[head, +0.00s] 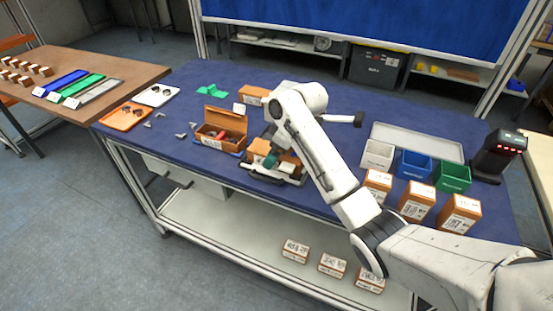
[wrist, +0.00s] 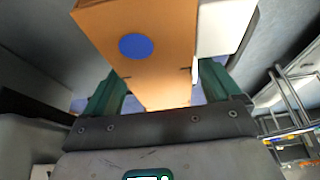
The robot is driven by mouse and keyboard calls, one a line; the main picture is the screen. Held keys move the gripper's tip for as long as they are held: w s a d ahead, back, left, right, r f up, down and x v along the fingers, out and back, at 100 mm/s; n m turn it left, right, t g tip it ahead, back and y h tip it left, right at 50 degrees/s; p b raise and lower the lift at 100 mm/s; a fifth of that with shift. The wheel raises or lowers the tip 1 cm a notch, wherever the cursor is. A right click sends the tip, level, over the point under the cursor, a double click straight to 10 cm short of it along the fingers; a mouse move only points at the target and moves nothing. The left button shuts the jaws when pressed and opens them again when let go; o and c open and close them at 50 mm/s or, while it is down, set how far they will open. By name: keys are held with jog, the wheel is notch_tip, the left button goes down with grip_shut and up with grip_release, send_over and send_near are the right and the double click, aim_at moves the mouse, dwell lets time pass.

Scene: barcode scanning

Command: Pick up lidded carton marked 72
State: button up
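An orange-brown carton with a blue dot (wrist: 135,46) fills the upper middle of the wrist view. It reaches down between the two green fingers of my gripper (wrist: 165,92). Gaps show between the fingers and the carton, so the gripper looks open. In the head view my gripper (head: 271,160) is low over an orange carton (head: 289,161) at the table's front edge, partly hidden by my arm. A carton with a raised lid (head: 226,122) stands to its left. I cannot read the number 72 on any label.
Another carton (head: 253,95) lies behind. White (head: 377,155), blue (head: 413,164) and green (head: 453,176) bins stand right, with several cartons (head: 417,202) before them. A black scanner (head: 498,152) is at the far right. More cartons (head: 332,265) sit on the lower shelf.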

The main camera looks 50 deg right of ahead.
jog(key=c, duration=0.9)
jog(key=shift+r, duration=0.1)
jog(key=shift+c, duration=0.4)
jog(key=shift+r, duration=0.1)
